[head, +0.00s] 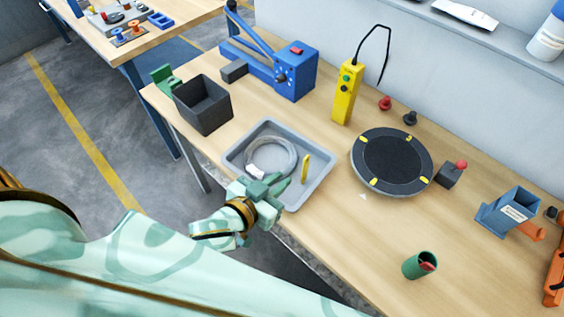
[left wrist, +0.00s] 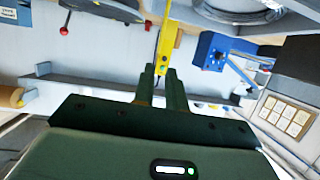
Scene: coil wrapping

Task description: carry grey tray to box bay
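The grey tray (head: 318,187) lies on the wooden table in the head view, with a coiled pale cable and a small yellow piece in it. My left gripper (head: 270,187) is at the tray's front edge and hides part of the rim. No marked box bay can be made out. My right gripper is not in view.
A dark open box (head: 204,106) stands left of the tray, a blue device (head: 297,75) behind it. A yellow pendant (head: 346,95) and a round black turntable (head: 392,161) are to the right.

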